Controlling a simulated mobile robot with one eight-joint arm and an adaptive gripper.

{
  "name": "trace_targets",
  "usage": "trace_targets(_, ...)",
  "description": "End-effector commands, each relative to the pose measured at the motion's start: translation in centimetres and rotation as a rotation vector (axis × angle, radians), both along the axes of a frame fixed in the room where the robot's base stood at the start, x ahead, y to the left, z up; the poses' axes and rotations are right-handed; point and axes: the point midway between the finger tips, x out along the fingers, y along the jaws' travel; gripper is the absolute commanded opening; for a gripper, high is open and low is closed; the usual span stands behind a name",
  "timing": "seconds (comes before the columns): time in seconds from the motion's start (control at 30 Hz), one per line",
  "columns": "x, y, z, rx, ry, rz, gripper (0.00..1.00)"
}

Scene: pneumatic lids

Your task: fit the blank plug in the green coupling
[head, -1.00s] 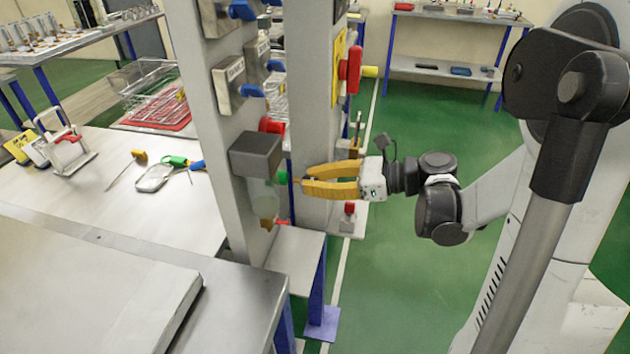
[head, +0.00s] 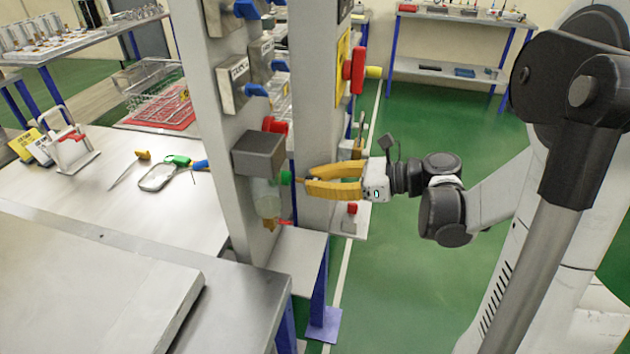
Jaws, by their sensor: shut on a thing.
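The green coupling (head: 286,177) sticks out to the right of the grey post, just below a dark grey box. My gripper (head: 307,181), with yellow fingers, points left at the coupling from close by. Its fingers are closed at the tips on a small brownish piece, which looks like the blank plug (head: 299,180). The plug is very small here and mostly hidden between the fingertips. It is level with the coupling's open side; I cannot tell whether the two touch.
The dark grey box (head: 259,154) is just above and left of the coupling. A clear bowl (head: 267,204) hangs below it. A second post with a red handle (head: 357,70) stands behind my gripper. The green floor (head: 420,290) is free on the right.

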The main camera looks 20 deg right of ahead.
Motion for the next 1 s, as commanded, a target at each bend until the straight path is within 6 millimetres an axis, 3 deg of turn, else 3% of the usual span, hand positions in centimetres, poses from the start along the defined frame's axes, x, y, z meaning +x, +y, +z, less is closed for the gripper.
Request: trace_targets(1.0, 0.44, 0.68, 0.00, 0.000, 0.000, 0.001, 0.00)
